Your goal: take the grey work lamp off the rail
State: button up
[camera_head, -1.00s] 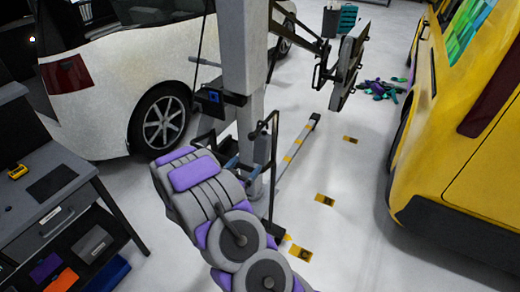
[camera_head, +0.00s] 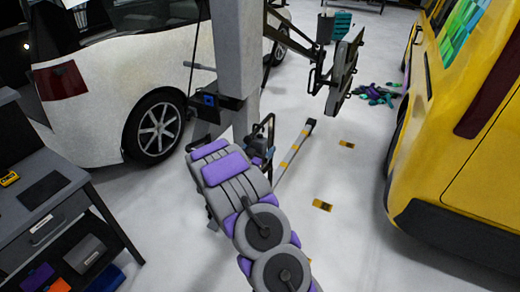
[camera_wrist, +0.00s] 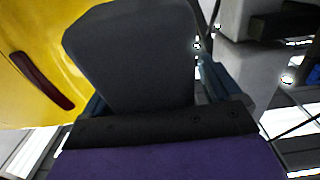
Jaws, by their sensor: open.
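A dark grey flat-faced block with clipped corners, which looks like the work lamp (camera_wrist: 135,50), fills the middle of the wrist view. My gripper (camera_wrist: 155,95) is open, with one blue-grey finger on each side of this block. I cannot tell whether the fingers touch it. In the head view a small dark grey shape, probably the lamp (camera_head: 258,146), shows beside a thin black upright frame (camera_head: 271,128), which may be the rail. My grey and purple arm hides most of the gripper there.
A pale post (camera_head: 236,60) with black brackets stands just behind my arm. A white car (camera_head: 110,95) is at left, a yellow van (camera_head: 455,150) at right. A workbench (camera_head: 45,190) stands at lower left. The floor between post and van is mostly clear.

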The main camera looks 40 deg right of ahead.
jog(key=shift+w+d+f, duration=0.1)
jog(key=shift+d+f, duration=0.05)
jog(key=shift+d, duration=0.55)
jog(key=shift+a, duration=0.45)
jog(key=c, duration=0.3)
jog(key=shift+a, duration=0.15)
jog(key=c, duration=0.3)
jog(key=shift+d, duration=0.4)
jog(key=c, duration=0.7)
jog(key=shift+a, duration=0.1)
jog(key=w+a+r+p, duration=0.1)
jog(key=w+a+p, duration=0.1)
jog(key=w, duration=0.3)
jog(key=w+a+r+p, duration=0.1)
jog(key=w+a+p, duration=0.1)
jog(key=w+p, duration=0.3)
jog(key=shift+w+a+r+p, duration=0.3)
jog(key=shift+w, duration=0.25)
